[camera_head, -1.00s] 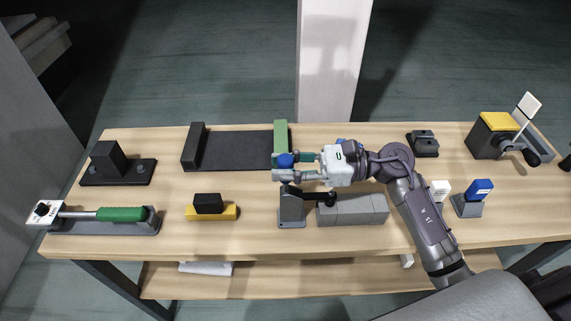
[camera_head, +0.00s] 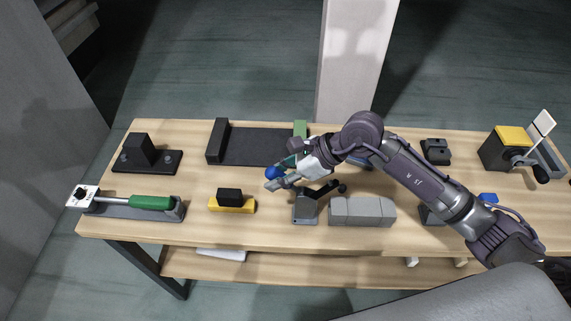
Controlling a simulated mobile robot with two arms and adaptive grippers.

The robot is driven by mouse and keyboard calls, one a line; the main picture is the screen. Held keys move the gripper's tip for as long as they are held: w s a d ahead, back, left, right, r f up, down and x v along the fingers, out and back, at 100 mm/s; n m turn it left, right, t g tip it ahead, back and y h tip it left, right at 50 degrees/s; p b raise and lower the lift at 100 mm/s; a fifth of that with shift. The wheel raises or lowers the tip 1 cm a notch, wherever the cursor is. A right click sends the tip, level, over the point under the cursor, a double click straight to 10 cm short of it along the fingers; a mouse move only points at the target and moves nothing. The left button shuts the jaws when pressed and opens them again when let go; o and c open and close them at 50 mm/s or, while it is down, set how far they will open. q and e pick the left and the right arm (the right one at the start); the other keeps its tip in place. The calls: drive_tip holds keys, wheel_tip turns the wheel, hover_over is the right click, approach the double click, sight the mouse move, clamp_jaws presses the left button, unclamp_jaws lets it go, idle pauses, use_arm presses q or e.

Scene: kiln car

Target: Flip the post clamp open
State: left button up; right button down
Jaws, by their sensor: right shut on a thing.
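The post clamp is a grey bracket (camera_head: 305,209) near the front middle of the table. Its blue handle knob (camera_head: 274,172) is up and to the left of the bracket. A dark arm with a black tip (camera_head: 342,187) slants up to the right, its tip above the grey block (camera_head: 362,211) beside it. My right gripper (camera_head: 276,178) is shut on the blue knob, reaching in from the right. The fingers and hand hide most of the handle between the knob and bracket. My left gripper is not in view.
A yellow block with a black top (camera_head: 231,203) stands left of the clamp. Farther left is a green-handled tool (camera_head: 151,202) in a grey holder. A dark tray (camera_head: 260,146) lies behind. A yellow-topped box with a crank (camera_head: 505,149) stands at the right.

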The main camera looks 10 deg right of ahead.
drive_tip(key=shift+w+a+f+g+h, duration=0.3)
drive_tip(key=shift+a+f+h, duration=0.2)
drive_tip(key=shift+h, duration=0.5)
drive_tip(key=shift+a+f+h, duration=0.3)
drive_tip(key=shift+f+h, duration=0.2)
drive_tip(key=shift+h, duration=0.2)
drive_tip(key=shift+s, duration=0.1)
drive_tip(key=c, duration=0.9)
unclamp_jaws()
drive_tip(key=shift+f, duration=0.1)
drive_tip(key=shift+o, duration=0.2)
drive_tip(key=v, duration=1.2)
drive_tip(key=shift+w, duration=0.25)
drive_tip(key=shift+a, duration=0.1)
